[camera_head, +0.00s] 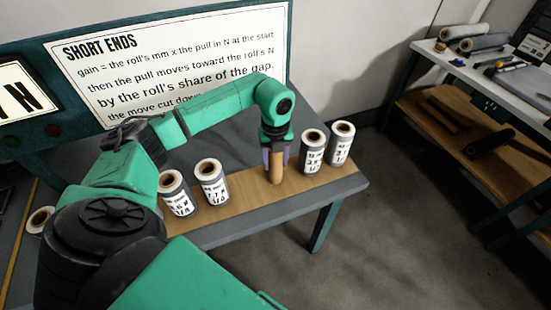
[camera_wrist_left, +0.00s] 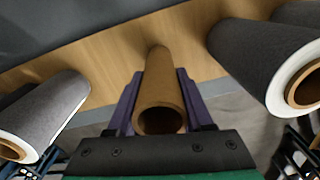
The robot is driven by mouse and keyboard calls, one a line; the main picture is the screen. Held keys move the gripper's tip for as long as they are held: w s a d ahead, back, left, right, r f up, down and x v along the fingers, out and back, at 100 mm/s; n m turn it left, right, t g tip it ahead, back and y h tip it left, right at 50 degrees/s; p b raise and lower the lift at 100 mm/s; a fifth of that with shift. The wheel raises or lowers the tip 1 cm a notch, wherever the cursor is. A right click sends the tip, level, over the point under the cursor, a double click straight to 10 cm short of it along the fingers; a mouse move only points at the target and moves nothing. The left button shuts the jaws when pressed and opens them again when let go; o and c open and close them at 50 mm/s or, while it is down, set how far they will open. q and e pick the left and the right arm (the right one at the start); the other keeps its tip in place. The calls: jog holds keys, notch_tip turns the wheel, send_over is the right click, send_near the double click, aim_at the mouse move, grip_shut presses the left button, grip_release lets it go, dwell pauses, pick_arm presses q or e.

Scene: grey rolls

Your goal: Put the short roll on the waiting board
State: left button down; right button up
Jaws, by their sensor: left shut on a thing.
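My left gripper (camera_head: 275,158) is shut on a slim brown cardboard tube (camera_head: 276,174), the only roll here with no grey wrap showing. In the left wrist view the tube (camera_wrist_left: 159,85) sits between the purple fingers (camera_wrist_left: 160,100), its open end facing the camera. It stands about upright over a light wooden board (camera_head: 240,190), its lower end at or close to the wood; I cannot tell if it touches. Grey rolls with white labels stand on the board: two left of the gripper (camera_head: 211,182) and two right (camera_head: 313,152). My right gripper is out of view.
A white sign headed SHORT ENDS (camera_head: 170,60) stands behind the table. Another roll (camera_head: 40,220) is partly hidden at the far left. A side bench (camera_head: 490,75) with lying rolls and tools stands at the right. The floor between is clear.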

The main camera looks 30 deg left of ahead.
pick_arm(q)
jog(key=shift+f, duration=0.1)
jog(key=shift+c, duration=1.5)
grip_release()
jog(key=shift+s, duration=0.1)
notch_tip(320, 180, up, 12)
jog(key=shift+r+b, duration=0.2)
jog(key=shift+b, duration=1.05)
